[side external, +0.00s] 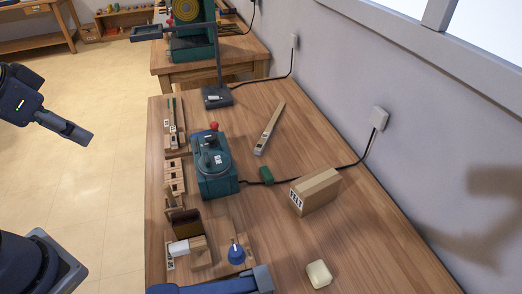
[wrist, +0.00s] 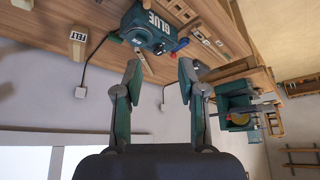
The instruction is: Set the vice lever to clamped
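A blue metal fixture (side external: 215,287), which looks like the vice, is cut off by the bottom edge of the side view. I cannot make out its lever or whether it is clamped. My gripper (side external: 78,133) hangs in the air left of the bench, well apart from this fixture and touching nothing. In the wrist view my gripper (wrist: 157,78) is open, with its two fingers wide apart and nothing between them. The wrist view looks upside down, and I cannot identify the vice there.
A teal glue pot (side external: 214,168) stands mid-bench, near wooden key parts (side external: 175,180). A felt box (side external: 315,192), a pale block (side external: 318,274), a blue cone-shaped item (side external: 236,254) and a lamp base (side external: 217,97) stand on the bench (side external: 370,255). The bench's right side has clear patches.

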